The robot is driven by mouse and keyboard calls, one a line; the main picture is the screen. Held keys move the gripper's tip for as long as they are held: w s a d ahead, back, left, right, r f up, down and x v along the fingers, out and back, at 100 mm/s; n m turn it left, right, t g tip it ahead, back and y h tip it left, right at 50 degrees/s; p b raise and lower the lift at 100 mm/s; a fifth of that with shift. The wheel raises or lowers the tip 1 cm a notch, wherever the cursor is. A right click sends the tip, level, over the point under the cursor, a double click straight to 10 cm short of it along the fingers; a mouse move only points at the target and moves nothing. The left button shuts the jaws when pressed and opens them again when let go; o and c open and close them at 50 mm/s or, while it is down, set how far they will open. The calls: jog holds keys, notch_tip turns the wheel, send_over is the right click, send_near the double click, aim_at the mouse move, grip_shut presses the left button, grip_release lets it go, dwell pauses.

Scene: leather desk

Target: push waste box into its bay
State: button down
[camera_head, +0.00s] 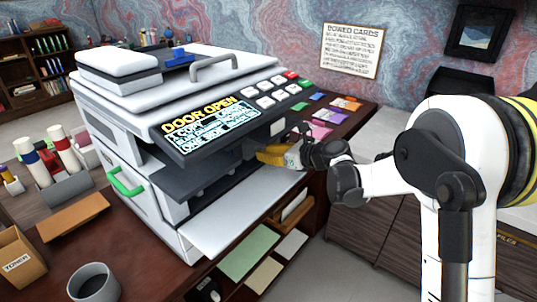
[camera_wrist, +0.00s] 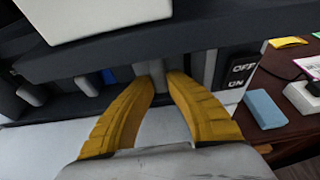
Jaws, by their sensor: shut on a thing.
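The copier (camera_head: 140,115) stands on the desk with its white front door (camera_head: 225,222) lowered flat. Its display (camera_head: 212,122) reads "DOOR OPEN". My gripper (camera_head: 264,154) reaches in from the right, above the lowered door, at the right end of the dark opening. In the wrist view its yellow fingers (camera_wrist: 161,77) are closed on a pale grey upright piece, which I take to be the waste box (camera_wrist: 157,70). The fingers and the dark panel above hide most of it. I cannot tell how deep it sits in its bay.
An OFF/ON switch (camera_wrist: 241,75) is right of the fingers, and a blue block (camera_wrist: 265,108) lies on the desk beside it. Toner bottles (camera_head: 65,150), a toner carton (camera_head: 20,260) and a mug (camera_head: 93,284) stand at the left. A green handle (camera_head: 127,184) juts from the copier's side.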

jog(key=shift+w+a, duration=0.65)
jog(key=shift+a, duration=0.15)
jog(key=c, duration=1.3)
grip_release()
jog(key=shift+a, duration=0.1)
jog(key=shift+c, duration=0.2)
